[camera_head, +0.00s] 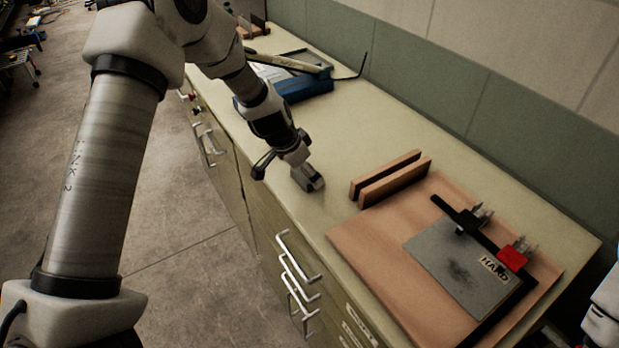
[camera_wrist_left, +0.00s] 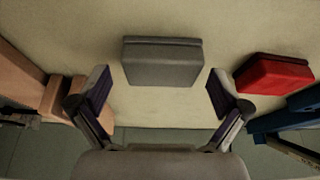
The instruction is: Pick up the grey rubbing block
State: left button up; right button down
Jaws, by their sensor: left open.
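The grey rubbing block (camera_wrist_left: 161,64) lies on the pale bench top in the left wrist view, at upper middle. My left gripper (camera_wrist_left: 159,92) is open and empty, with one finger to either side of the block's near edge in the picture. Neither finger visibly touches the block. In the head view my left gripper (camera_head: 286,168) is low over the bench near its front edge. I cannot clearly tell the block from the gripper parts there. My right gripper is not in view.
A red block (camera_wrist_left: 273,73) lies right of the grey one, close to the right finger. A blue tray (camera_head: 305,88) lies farther along the bench. Wooden bars (camera_head: 392,181) and a board (camera_head: 365,255) with a grey sheet (camera_head: 455,262) stand to the right. A wall backs the bench.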

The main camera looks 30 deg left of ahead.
pick_arm(q)
jog(key=shift+w+f, duration=0.25)
jog(key=shift+f, duration=0.15)
jog(key=shift+s+a+r, duration=0.1)
jog(key=shift+s, duration=0.1)
jog(key=shift+c, duration=0.4)
jog(key=shift+s+r, duration=0.1)
jog(key=c, duration=1)
jog(key=shift+c, duration=0.2)
